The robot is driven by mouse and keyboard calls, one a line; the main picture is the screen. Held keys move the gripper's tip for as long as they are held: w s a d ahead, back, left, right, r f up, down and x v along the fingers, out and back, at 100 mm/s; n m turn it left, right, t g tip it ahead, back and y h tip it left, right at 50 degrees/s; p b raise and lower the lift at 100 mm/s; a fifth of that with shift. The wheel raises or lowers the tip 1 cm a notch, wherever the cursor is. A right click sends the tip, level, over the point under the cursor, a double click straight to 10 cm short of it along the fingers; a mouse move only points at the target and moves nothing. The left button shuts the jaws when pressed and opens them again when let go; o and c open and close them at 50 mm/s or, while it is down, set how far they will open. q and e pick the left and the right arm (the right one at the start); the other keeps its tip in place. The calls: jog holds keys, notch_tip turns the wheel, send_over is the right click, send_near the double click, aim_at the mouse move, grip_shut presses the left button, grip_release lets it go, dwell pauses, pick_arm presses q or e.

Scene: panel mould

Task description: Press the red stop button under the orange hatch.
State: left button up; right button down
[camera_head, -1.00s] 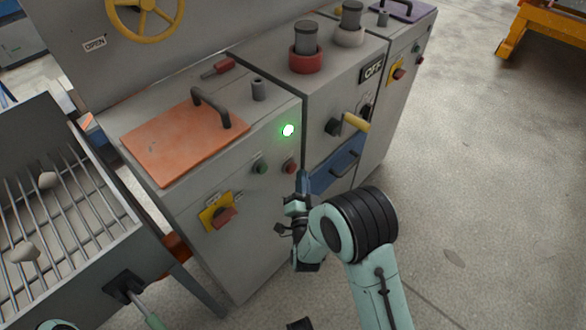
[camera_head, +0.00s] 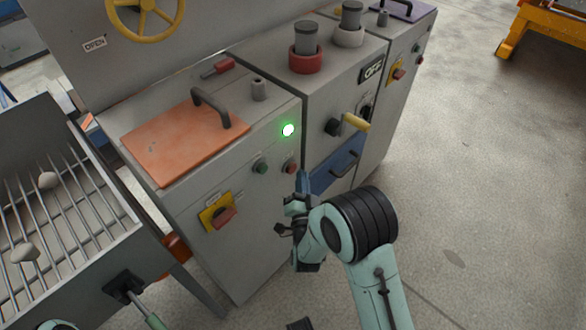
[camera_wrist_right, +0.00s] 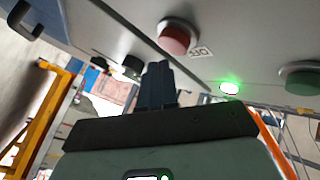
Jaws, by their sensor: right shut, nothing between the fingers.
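The orange hatch (camera_head: 180,143) lies closed on the sloping top of the left grey cabinet, with a dark handle on it. The red button (camera_head: 290,168) is on the front panel below the hatch's level, right of a green button (camera_head: 261,168). The red button also shows in the right wrist view (camera_wrist_right: 177,37), just above the fingertips in the picture. My right gripper (camera_head: 302,178) is shut and empty, its tips close to the red button. I cannot see contact.
A green lamp (camera_head: 288,130) glows above the buttons. A yellow plate with a red switch (camera_head: 217,213) is lower left. A yellow-handled lever (camera_head: 354,123) and a blue drawer (camera_head: 335,172) are to the right. A grated bin (camera_head: 60,215) stands left.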

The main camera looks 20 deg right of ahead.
jog(key=shift+w, duration=0.15)
dwell(0.6)
jog(key=shift+w+a, duration=0.15)
jog(key=shift+w, duration=0.1)
jog(key=shift+w+a+b, duration=0.2)
jog(key=shift+w+b, duration=0.2)
jog(key=shift+w, duration=0.05)
dwell(0.9)
jog(key=shift+s+d, duration=0.35)
jog(key=shift+s, duration=0.45)
jog(key=shift+s+d, duration=0.3)
jog(key=shift+s, duration=0.5)
jog(key=shift+s+d, duration=0.35)
jog(key=shift+s, duration=0.4)
jog(key=shift+s+d, duration=0.3)
jog(key=shift+s, duration=0.5)
jog(key=shift+f, duration=0.1)
